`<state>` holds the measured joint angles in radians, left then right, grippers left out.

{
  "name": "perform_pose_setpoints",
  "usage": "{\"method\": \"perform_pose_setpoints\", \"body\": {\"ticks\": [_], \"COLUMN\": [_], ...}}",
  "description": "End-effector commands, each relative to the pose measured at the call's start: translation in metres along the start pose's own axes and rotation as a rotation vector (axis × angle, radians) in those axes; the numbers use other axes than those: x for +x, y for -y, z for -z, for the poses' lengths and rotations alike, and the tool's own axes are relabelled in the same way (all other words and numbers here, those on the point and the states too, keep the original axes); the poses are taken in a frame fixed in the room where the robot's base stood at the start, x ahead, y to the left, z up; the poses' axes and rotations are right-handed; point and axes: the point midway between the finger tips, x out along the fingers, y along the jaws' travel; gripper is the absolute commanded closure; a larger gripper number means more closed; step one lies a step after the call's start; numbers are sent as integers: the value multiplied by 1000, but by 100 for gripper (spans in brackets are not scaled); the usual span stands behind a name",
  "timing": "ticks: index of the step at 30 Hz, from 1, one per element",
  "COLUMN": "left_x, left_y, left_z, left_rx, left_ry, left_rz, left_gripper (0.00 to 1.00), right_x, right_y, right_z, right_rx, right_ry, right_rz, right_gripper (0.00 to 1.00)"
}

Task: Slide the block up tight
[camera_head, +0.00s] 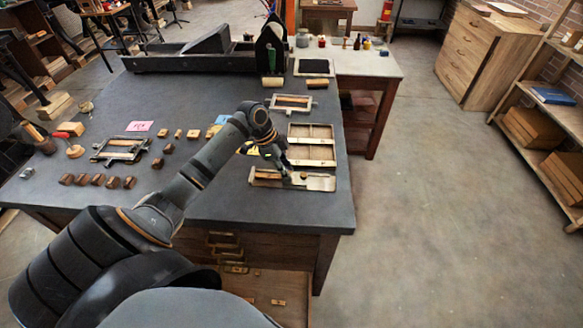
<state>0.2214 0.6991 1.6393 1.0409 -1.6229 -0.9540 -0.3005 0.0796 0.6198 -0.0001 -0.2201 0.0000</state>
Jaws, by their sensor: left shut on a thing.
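My left arm reaches in from the lower left over the dark table. Its left gripper (282,172) points down at a shallow metal-and-wood holder (320,184) near the table's right front part. The gripper is shut on a small block (287,179) in the holder. The fingers partly cover the block, and its gap to the neighbouring pieces is too small to tell. A wooden strip (266,175) lies in the holder's left part. My right gripper is not in view.
A wooden compartment tray (311,140) lies just behind the holder. A framed piece (291,103) lies farther back. Small dark blocks (97,180) and another frame (120,150) are at the left. Clear floor lies to the right.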

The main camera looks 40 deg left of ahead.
Motion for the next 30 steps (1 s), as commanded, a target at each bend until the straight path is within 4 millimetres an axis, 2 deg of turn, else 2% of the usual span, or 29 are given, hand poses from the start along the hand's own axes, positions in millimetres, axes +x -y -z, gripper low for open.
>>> {"method": "perform_pose_setpoints", "body": {"ticks": [1,8,9,13,14,23,26,30], "left_x": [-5,-3,-3,-3,-3,-5,-17,-50], "left_y": [-1,0,0,0,0,0,1,2], "left_z": [-5,-6,-6,-6,-6,-6,-6,-7], "left_rx": [-3,-1,-1,-1,-1,0,1,2], "left_ry": [6,2,2,1,1,2,3,6], "left_rz": [-2,0,0,0,0,1,3,6], "left_gripper": [100,100,76,58,57,57,57,57], "right_x": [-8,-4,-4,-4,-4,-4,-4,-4], "right_y": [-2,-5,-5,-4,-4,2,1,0], "right_z": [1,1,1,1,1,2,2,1], "right_rx": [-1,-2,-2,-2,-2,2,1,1], "right_ry": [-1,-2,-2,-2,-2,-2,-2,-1], "right_rz": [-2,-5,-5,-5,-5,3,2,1], "right_gripper": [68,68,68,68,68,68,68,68]}}
